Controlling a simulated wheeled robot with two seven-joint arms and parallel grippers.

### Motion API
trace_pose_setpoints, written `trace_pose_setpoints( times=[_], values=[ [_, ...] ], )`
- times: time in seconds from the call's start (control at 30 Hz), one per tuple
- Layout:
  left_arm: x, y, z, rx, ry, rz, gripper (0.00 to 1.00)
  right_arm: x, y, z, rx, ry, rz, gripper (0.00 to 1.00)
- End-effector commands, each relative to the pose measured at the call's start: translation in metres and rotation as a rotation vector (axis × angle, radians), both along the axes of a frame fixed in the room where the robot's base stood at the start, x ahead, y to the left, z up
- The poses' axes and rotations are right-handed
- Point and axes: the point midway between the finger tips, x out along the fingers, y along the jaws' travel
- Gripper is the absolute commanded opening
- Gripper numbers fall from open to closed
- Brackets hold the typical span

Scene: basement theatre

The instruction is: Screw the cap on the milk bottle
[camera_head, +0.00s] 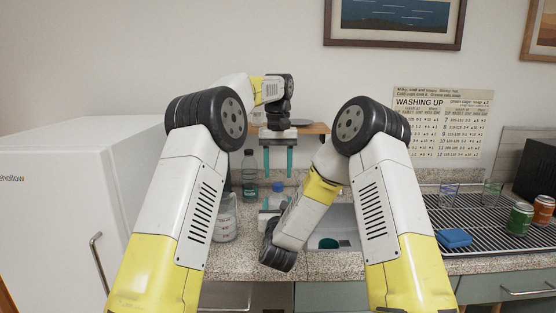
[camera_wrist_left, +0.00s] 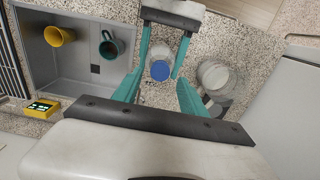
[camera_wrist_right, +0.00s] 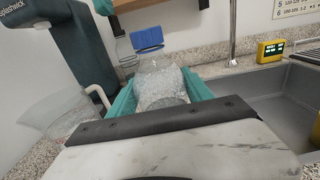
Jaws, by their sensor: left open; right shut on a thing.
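The clear milk bottle (camera_wrist_right: 160,85) stands upright between the teal fingers of my right gripper (camera_head: 272,205), which is shut on its body. The blue cap (camera_wrist_right: 147,38) sits at the top of the bottle's neck; I cannot tell if it is tight. The cap also shows in the head view (camera_head: 277,186) and from above in the left wrist view (camera_wrist_left: 160,70). My left gripper (camera_head: 277,172) is open, empty and pointing down, just above the cap, with its fingers apart from it. In the left wrist view, the right gripper (camera_wrist_left: 163,55) reaches in from the top.
The sink (camera_wrist_left: 40,75) holds a yellow mug (camera_wrist_left: 60,36) and a teal mug (camera_wrist_left: 110,45).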

Motion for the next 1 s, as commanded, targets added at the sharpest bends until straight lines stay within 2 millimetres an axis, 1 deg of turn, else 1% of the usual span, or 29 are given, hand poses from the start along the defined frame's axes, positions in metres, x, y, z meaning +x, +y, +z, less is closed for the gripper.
trace_pose_setpoints(
  times=[0.03,0.1,0.2,0.3,0.63,0.67,0.7,0.9,1.0],
  values=[
    [-0.001,0.001,-0.009,0.001,0.003,0.0,0.5,0.0,0.0,0.0,0.0,-0.001,0.0,0.0],
    [-0.001,0.001,-0.018,0.001,0.002,0.0,0.5,0.0,0.0,0.0,0.0,-0.001,0.0,0.0],
    [0.0,0.001,-0.029,0.0,0.001,0.0,0.5,0.0,0.0,0.0,0.0,-0.001,0.0,0.0],
    [0.0,0.0,-0.035,0.0,0.0,-0.001,0.5,0.0,0.0,0.0,0.0,-0.001,0.0,0.0],
    [0.0,0.0,-0.038,0.0,-0.001,-0.001,0.5,0.0,0.0,0.0,0.0,-0.001,0.0,0.0],
    [0.0,0.0,-0.038,-0.001,-0.001,-0.001,0.46,0.0,0.0,0.0,0.0,-0.001,0.0,0.0],
    [0.0,0.0,-0.038,0.0,-0.001,-0.001,0.38,0.0,0.0,0.0,0.0,-0.001,0.0,0.0],
    [0.0,0.0,-0.038,0.0,-0.001,-0.001,0.0,0.0,0.0,0.0,0.0,-0.001,0.0,0.0],
    [0.0,0.0,-0.038,0.0,-0.001,-0.001,0.0,0.0,0.0,0.0,0.0,-0.001,0.0,0.0]
  ],
)
